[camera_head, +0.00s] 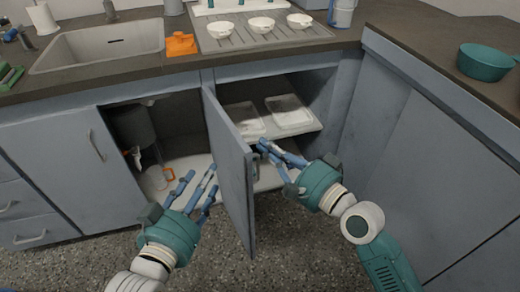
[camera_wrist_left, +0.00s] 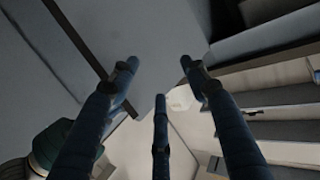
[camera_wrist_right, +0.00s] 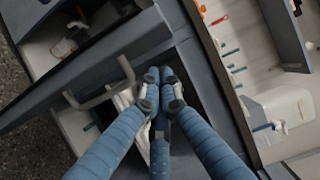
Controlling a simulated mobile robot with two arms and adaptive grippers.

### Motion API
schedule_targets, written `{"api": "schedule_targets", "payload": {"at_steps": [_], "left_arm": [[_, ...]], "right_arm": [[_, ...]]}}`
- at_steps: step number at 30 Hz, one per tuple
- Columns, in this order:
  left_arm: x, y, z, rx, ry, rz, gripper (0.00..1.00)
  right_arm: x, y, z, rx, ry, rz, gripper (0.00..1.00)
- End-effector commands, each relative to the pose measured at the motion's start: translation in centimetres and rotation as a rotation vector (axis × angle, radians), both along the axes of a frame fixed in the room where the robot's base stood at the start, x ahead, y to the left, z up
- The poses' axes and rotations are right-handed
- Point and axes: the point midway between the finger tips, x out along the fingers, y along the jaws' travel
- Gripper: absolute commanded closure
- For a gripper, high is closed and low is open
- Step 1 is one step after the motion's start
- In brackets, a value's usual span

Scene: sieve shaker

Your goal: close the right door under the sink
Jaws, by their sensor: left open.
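The right door (camera_head: 232,175) under the sink is a grey-blue panel. It stands open, jutting out from the cabinet towards me. My right gripper (camera_head: 268,152) is on the right side of this door, near its handle (camera_wrist_right: 105,85). In the right wrist view its fingertips (camera_wrist_right: 160,88) are together beside the handle, with nothing visible between them. My left gripper (camera_head: 194,180) is open and empty on the left side of the door, in front of the cabinet opening. In the left wrist view its fingers (camera_wrist_left: 158,85) are spread, with a grey panel beyond.
Inside the cabinet are a shelf with white trays (camera_head: 290,112) and a dark bin (camera_head: 133,127). A side cabinet (camera_head: 420,145) bounds the right. Speckled floor (camera_head: 300,260) is clear in front.

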Motion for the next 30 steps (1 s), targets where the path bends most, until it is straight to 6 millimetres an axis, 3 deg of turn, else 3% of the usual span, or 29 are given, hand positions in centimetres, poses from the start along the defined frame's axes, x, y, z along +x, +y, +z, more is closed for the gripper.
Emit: {"api": "schedule_targets", "payload": {"at_steps": [7, 22, 30], "left_arm": [[0.0, 0.0, 0.2, -0.002, -0.008, 0.0, 0.54], [0.0, 0.0, 0.1, 0.0, 0.002, 0.0, 0.54], [-1.8, 1.1, -4.4, 0.051, 0.209, 0.014, 0.54]], "right_arm": [[-1.0, 1.8, 0.1, 0.001, -0.001, -0.003, 1.0], [-1.2, 2.0, 0.1, 0.001, -0.001, -0.005, 1.0], [-1.6, 3.0, 0.3, 0.001, 0.0, -0.028, 1.0]]}}
